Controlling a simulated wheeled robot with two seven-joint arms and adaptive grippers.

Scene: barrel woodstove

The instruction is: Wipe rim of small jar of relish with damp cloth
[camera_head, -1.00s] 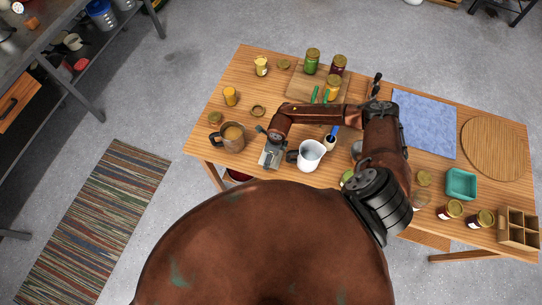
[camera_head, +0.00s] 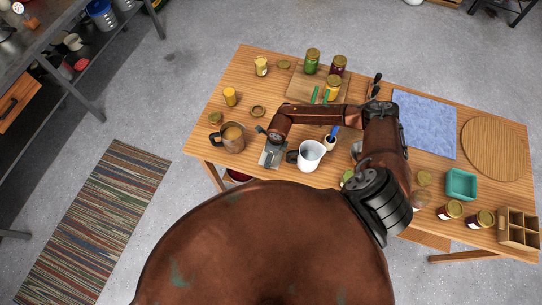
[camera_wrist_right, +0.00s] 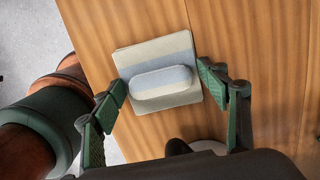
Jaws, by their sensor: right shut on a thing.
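The folded pale cloth (camera_wrist_right: 155,60), grey-blue and cream with a raised ridge (camera_wrist_right: 161,82), lies flat at the table's front left edge. It also shows in the head view (camera_head: 269,158). My right gripper (camera_wrist_right: 165,85) has its green-padded fingers at the two ends of the ridge and is shut on the cloth. Small jars stand on the table: an open yellow one (camera_head: 261,66), an orange-yellow one (camera_head: 230,97) and a green one (camera_head: 312,60). I cannot tell which holds relish. My left gripper is not in view.
A brown mug-like pot (camera_head: 233,138) stands left of the gripper and a white pitcher (camera_head: 311,154) close on its right. My right arm crosses the table and hides part of it. A blue mat (camera_head: 425,123), teal tray (camera_head: 461,184) and wooden divided box (camera_head: 518,228) are at right.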

